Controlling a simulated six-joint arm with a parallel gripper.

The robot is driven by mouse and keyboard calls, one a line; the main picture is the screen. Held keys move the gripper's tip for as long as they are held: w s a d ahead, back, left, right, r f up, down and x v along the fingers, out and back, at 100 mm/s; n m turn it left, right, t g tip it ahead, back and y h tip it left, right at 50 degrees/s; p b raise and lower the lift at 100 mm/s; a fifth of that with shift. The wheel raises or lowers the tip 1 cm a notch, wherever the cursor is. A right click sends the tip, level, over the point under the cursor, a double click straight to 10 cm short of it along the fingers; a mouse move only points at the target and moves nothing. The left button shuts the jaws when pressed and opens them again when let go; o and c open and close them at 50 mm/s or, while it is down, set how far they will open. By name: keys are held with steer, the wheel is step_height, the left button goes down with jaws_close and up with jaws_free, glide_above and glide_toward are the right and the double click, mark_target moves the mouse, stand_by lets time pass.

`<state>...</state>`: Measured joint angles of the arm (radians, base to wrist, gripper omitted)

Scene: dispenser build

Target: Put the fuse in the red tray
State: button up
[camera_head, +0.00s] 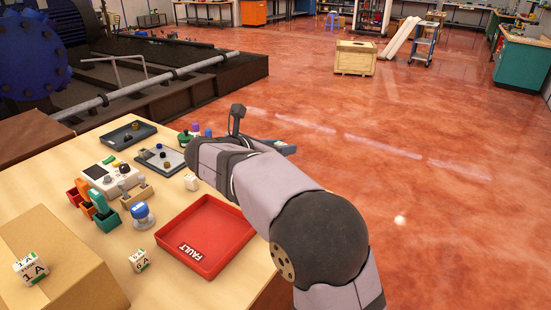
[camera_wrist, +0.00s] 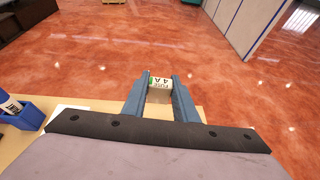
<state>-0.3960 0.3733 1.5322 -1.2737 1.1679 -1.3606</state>
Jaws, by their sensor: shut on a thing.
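A white block-shaped fuse (camera_wrist: 159,85) marked 4 A, with a green patch, is between the fingertips of my gripper (camera_wrist: 160,80) in the wrist view. The two blue-grey fingers are shut on its sides. In the head view my arm hides the held fuse, and only part of my gripper (camera_head: 284,147) shows beyond the wrist. The red tray (camera_head: 225,211) lies on the table, marked FAULT on its near inner wall. It looks empty and is nearer the camera than my gripper.
Other white fuse blocks stand left of the tray (camera_head: 140,260), behind it (camera_head: 192,183) and on a cardboard box (camera_head: 30,268). A blue-topped knob (camera_head: 142,215), coloured bins (camera_head: 104,218) and dark trays (camera_head: 128,134) crowd the table's left. Open floor lies beyond the table edge.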

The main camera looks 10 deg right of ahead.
steer(key=shift+a, duration=0.1)
steer(key=s+a+r+n+t+y+p, duration=0.15)
steer(key=a+r, duration=0.25)
steer(key=a, duration=0.6)
steer(key=n+t+y+p, duration=0.2)
steer(key=n+y+p, duration=0.1)
steer(key=n+y, duration=0.1)
glide_above(209, 236)
steer(key=shift+f, duration=1.95)
steer(key=shift+t, duration=0.25)
steer(key=shift+f+b, duration=0.35)
steer(key=shift+f, duration=4.35)
steer(key=shift+h, duration=0.35)
